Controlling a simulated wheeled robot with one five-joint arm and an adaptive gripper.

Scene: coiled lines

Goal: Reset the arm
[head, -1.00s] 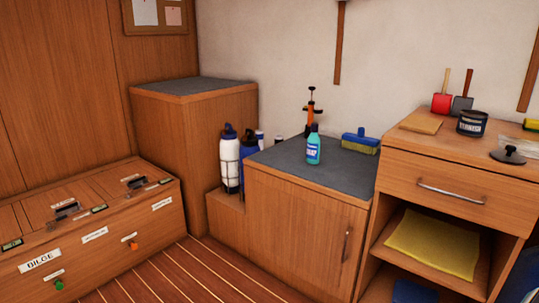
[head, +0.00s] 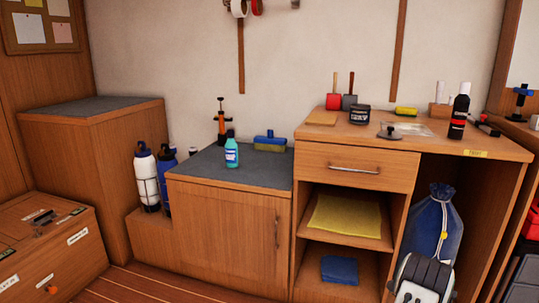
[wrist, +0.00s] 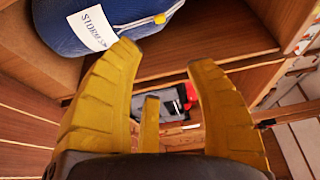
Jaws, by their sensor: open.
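In the head view the blue bag (head: 433,225) stands in the open bay under the right worktop. A black and white object (head: 420,281) at the bottom right of the head view looks like part of my arm.
A low cabinet (head: 225,225) carries a teal bottle (head: 232,152) and a blue brush (head: 270,141). The worktop (head: 440,146) holds a varnish tin (head: 360,115), a dark bottle (head: 459,112) and mallets. A bilge chest (head: 60,255) stands at the left. Striped floor (head: 135,283) shows in front.

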